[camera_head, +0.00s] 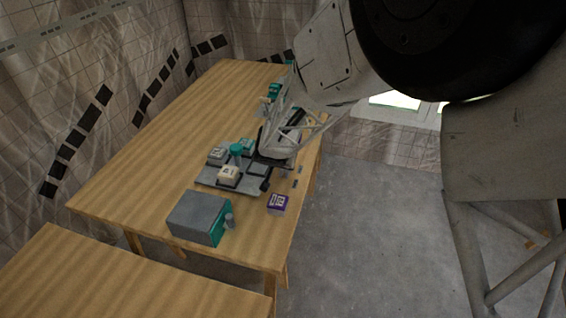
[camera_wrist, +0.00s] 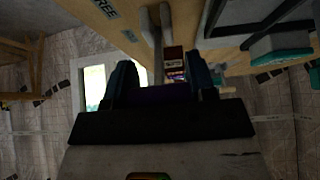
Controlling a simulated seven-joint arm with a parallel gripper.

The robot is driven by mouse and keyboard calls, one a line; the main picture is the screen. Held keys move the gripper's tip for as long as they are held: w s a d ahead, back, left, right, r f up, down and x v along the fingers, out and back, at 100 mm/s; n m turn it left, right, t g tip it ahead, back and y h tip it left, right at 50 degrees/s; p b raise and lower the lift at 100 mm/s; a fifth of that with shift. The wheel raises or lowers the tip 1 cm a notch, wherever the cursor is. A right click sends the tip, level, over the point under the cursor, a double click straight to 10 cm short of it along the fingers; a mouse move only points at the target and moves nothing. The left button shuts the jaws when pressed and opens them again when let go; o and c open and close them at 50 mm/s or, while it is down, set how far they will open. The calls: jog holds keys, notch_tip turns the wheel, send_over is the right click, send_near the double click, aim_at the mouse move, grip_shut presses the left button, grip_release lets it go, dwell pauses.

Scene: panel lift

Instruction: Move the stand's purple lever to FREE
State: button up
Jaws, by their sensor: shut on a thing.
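In the wrist view, my gripper (camera_wrist: 160,68) has its two dark fingers on either side of a dark purple piece (camera_wrist: 158,93), which appears to be the stand's lever. The fingers are shut on it. The picture is dim there, and the lever's exact position is hard to tell. A FREE label (camera_wrist: 104,9) shows on the light wood above and left of the fingers. In the head view, my arm reaches over the right edge of the table and hides the fingers and the lever.
The wooden table (camera_head: 150,150) carries a grey tray (camera_head: 207,181) with several blocks and a teal knob (camera_head: 236,149). A grey and teal box (camera_head: 195,217) and a purple labelled block (camera_head: 277,204) are nearer. A red-brown block (camera_wrist: 174,60) is beyond the fingers.

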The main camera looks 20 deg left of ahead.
dwell(0.4)
jog(key=o, duration=1.3)
jog(key=shift+s+r, duration=0.1)
jog(key=shift+v, duration=3.75)
